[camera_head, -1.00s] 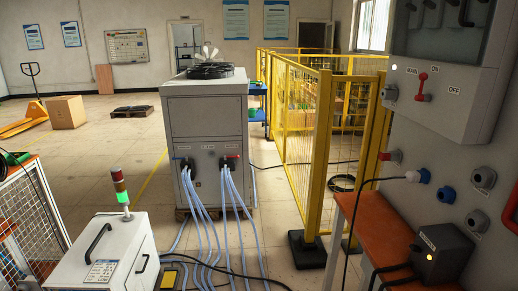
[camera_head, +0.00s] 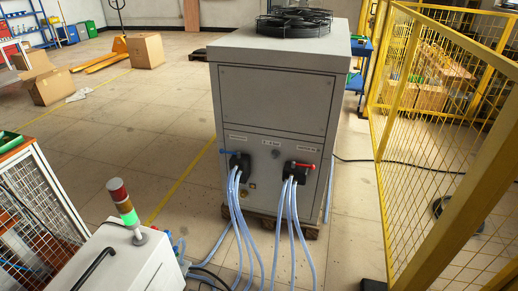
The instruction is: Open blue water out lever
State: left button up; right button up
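The blue water out lever (camera_head: 227,152) is on the front of the grey chiller cabinet (camera_head: 270,105), at the left manifold (camera_head: 240,165). It lies roughly level and points left. A red lever (camera_head: 303,165) sits on the right manifold (camera_head: 297,178), also roughly level. Several light blue hoses (camera_head: 238,215) hang from both manifolds down to the floor.
A white box with a red and green signal light (camera_head: 124,200) stands at the front left. A yellow mesh fence (camera_head: 440,130) runs along the right. Hoses and a dark cable lie on the floor before the cabinet. Open floor lies to the left.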

aim_at(222, 151)
jog(key=i+l+u, duration=0.25)
jog(key=i, duration=0.2)
jog(key=i+l+u, duration=0.25)
jog(key=i+l, duration=0.1)
jog(key=i, duration=0.05)
